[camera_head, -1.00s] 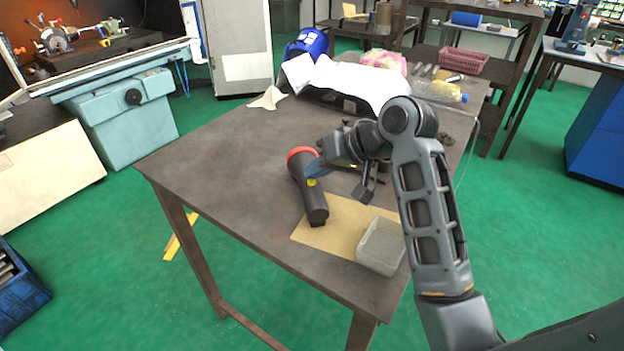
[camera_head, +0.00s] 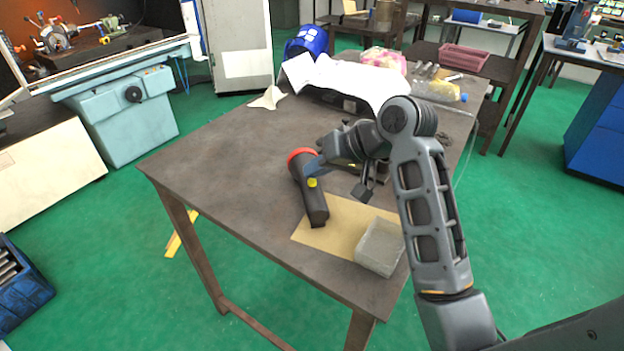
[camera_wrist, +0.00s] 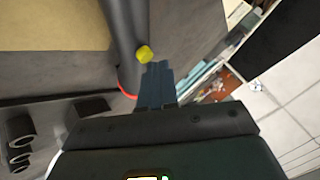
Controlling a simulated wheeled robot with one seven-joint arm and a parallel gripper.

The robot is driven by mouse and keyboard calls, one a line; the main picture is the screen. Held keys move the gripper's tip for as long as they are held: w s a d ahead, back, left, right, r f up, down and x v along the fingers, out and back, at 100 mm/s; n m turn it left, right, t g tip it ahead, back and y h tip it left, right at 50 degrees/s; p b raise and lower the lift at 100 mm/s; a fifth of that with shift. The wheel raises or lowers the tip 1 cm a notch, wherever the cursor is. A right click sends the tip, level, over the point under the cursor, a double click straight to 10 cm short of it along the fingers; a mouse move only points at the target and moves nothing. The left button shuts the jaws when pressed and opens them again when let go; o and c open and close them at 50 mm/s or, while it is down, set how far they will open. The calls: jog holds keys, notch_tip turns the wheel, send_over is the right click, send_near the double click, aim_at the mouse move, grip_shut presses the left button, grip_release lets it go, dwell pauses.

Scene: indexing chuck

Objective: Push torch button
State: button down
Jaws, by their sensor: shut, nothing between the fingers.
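A black torch (camera_head: 313,202) with a red-orange head rim lies on the table, its tail end over the edge of a tan sheet. A yellow button (camera_head: 312,183) sits on its side. My gripper (camera_head: 309,171) is shut and empty, with its fingertips close to the button. In the wrist view the torch body (camera_wrist: 124,22) runs down from the top. The yellow button (camera_wrist: 145,53) is just beyond the tips of my gripper (camera_wrist: 157,68). I cannot tell whether the tips touch the button.
White paper (camera_head: 350,80), a blue helmet-like object (camera_head: 307,41) and bottles crowd the back of the table (camera_head: 215,150). The table's left part is clear.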

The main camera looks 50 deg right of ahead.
notch_tip(320, 180, up, 3)
jog(key=shift+p, duration=1.15)
jog(key=shift+r, duration=1.35)
